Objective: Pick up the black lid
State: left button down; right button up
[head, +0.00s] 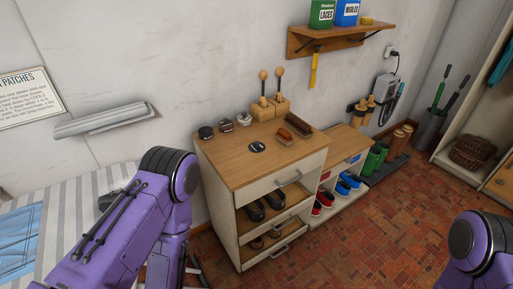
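A flat black disc, which looks like the black lid (257,146), lies on the wooden top of a white cabinet (232,168), near the middle front. Three small round tins stand in a row at the back left of the top: a black one (206,132), a dark one (226,125) and one with a lighter band (243,119). Only purple links of my two arms show, the left one at the lower left and the right one at the lower right corner. Neither gripper can be made out in the head view, and nothing touches the disc.
A wooden block with upright handled tools (268,108) stands behind the disc. A brush (285,134) and a brown tray (298,125) lie to its right. Open drawers with shoes (265,207) jut out below. A low shoe shelf (340,160) adjoins on the right. Tiled floor (370,230) is clear in front.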

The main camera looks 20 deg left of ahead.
aim_at(255, 146)
jog(key=z, duration=0.35)
jog(key=i, duration=0.9)
jog(key=u, duration=0.35)
